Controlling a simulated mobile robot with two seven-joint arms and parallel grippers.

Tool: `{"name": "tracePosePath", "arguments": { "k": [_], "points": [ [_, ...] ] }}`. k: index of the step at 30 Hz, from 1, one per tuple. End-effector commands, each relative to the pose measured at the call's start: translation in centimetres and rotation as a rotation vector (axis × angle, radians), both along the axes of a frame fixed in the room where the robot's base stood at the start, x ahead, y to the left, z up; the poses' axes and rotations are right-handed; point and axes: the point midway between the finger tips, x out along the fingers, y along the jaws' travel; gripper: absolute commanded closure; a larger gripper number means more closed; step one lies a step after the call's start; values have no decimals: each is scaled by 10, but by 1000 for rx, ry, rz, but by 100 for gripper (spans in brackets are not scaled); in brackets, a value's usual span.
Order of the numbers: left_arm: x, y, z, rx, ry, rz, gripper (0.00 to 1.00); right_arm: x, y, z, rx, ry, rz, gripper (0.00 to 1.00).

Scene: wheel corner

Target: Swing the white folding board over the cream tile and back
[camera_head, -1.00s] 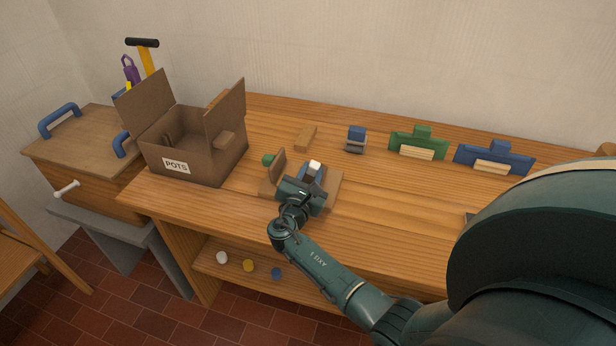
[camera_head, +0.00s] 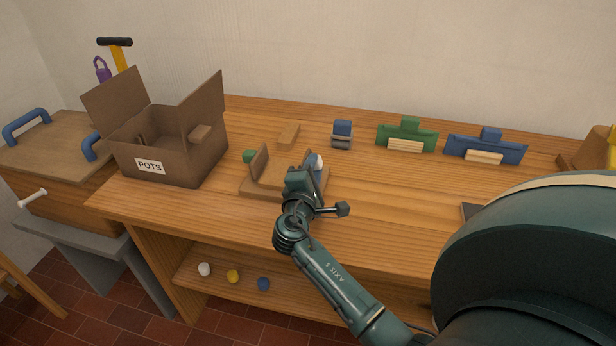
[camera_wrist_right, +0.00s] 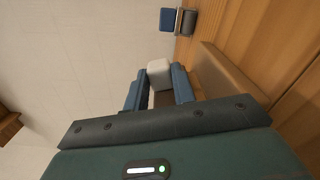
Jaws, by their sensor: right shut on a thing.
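A light brown wooden base (camera_head: 262,191) lies on the bench, with an upright brown board (camera_head: 258,164) at its left side. My right gripper (camera_head: 312,167) is at the base's right side, shut on a white block (camera_head: 318,160). In the right wrist view the white block (camera_wrist_right: 159,69) sits between the blue fingers of my right gripper (camera_wrist_right: 158,88). A brown panel (camera_wrist_right: 222,76) stands beside the fingers there. My gripper hides part of the base, so I cannot tell how the white block joins a board. No cream tile shows clearly. My left gripper is out of view.
A brown POTS box (camera_head: 165,150) with raised flaps stands at the left. A wooden block (camera_head: 289,135), a blue-and-grey block (camera_head: 342,134), a green piece (camera_head: 407,134) and a blue piece (camera_head: 486,147) stand along the back. The bench front right of my gripper is fairly clear.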

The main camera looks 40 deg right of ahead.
Motion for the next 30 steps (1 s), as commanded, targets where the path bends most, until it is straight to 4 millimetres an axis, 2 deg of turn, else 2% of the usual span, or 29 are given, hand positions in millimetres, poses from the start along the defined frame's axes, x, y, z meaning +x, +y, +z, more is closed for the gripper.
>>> {"name": "tracePosePath", "arguments": {
  "k": [1, 11, 18, 30],
  "points": [
    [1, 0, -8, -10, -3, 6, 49, -2, -2, -5, 28, -38, -1, 97],
    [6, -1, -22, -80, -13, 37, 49, -9, -8, -10, 185, -221, -1, 97],
    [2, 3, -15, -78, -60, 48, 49, -12, -11, -11, 247, -293, -2, 97],
    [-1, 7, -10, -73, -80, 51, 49, -12, -11, -10, 272, -322, -1, 98]
  ]
}}
